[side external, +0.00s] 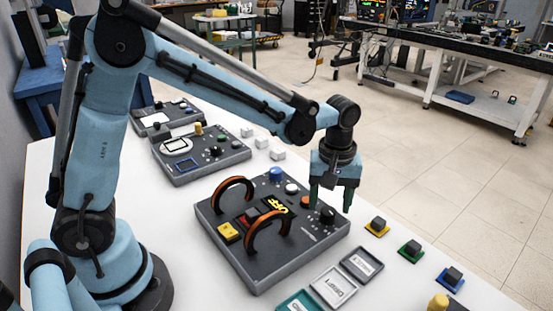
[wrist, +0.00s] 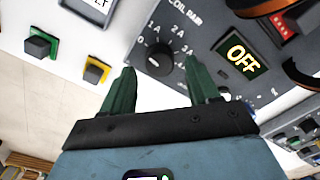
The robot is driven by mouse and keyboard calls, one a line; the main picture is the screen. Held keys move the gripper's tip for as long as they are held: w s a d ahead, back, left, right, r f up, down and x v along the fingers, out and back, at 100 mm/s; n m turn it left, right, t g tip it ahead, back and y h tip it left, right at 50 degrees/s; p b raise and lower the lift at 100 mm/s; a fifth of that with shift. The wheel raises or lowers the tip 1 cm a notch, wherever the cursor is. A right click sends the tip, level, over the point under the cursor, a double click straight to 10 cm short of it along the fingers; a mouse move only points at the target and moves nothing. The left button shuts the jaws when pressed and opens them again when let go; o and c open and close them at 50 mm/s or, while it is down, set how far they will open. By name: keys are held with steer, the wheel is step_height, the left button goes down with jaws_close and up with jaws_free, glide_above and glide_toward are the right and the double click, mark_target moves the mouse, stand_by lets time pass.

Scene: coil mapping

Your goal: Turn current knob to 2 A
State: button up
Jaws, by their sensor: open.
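The current knob is a round black dial (wrist: 155,60) on a dark grey panel in the wrist view, with labels including 1 A and 2 A around it. Its exact pointer setting is too small to read surely. In the side view, the black knob (side external: 327,215) sits at the right end of the coil unit (side external: 262,270). My gripper (side external: 333,200) is open and points down over that end. In the wrist view, its two green fingers (wrist: 162,68) are spread, with the knob showing beyond and between their tips. I see no clear contact with the knob.
A yellow OFF display (wrist: 237,55) is beside the knob. Two orange-black coils (side external: 267,232) rise from the unit. A blue knob (side external: 275,174) and yellow button (side external: 228,232) are also on it. Yellow, green and blue-based blocks (side external: 410,249) and framed cards (side external: 335,286) lie nearby.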

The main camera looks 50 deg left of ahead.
steer(key=shift+f, duration=1.05)
steer(key=c, duration=1)
